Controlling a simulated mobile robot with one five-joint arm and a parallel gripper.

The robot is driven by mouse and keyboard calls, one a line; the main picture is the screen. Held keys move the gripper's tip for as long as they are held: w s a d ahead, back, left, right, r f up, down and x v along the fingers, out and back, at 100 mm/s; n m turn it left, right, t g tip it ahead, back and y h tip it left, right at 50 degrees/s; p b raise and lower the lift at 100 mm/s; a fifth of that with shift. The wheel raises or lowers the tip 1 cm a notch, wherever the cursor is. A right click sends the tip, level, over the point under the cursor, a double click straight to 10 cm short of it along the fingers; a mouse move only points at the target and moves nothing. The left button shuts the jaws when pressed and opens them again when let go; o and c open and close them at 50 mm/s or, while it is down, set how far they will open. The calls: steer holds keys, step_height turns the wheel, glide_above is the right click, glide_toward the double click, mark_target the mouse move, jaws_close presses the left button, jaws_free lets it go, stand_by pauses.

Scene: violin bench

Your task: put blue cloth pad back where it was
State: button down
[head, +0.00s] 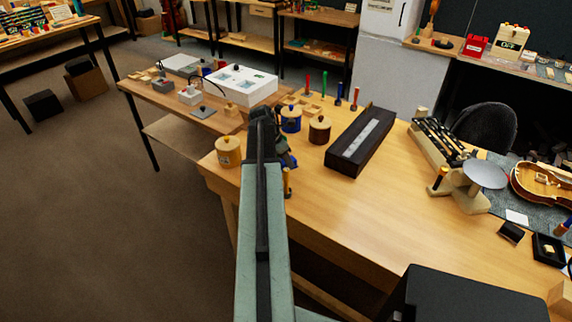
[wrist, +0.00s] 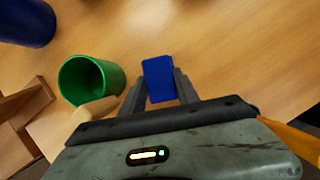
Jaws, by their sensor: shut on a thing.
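The blue cloth pad (wrist: 158,76) is a small flat rectangle in the wrist view. It sits between the two dark fingers of my gripper (wrist: 159,84), which is shut on it. The pad is over the wooden bench top (wrist: 225,45); I cannot tell whether it touches the wood. In the head view my arm hides most of the gripper and the pad, near the bench's left end (head: 325,215).
A green open cup (wrist: 90,80) stands close left of my gripper, with a blue cylinder (wrist: 25,20) beyond it. Wooden jars (head: 228,152) (head: 320,130) and a long dark box (head: 360,142) stand on the bench. The bench's front middle is clear.

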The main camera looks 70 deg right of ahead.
steer(key=shift+f, duration=0.15)
steer(key=c, duration=0.9)
jaws_free()
steer(key=shift+r+p, duration=0.35)
steer(key=shift+r, duration=0.2)
steer(key=p+v, duration=1)
steer(key=v, duration=0.1)
steer(key=shift+a, duration=0.15)
steer(key=shift+r, duration=0.15)
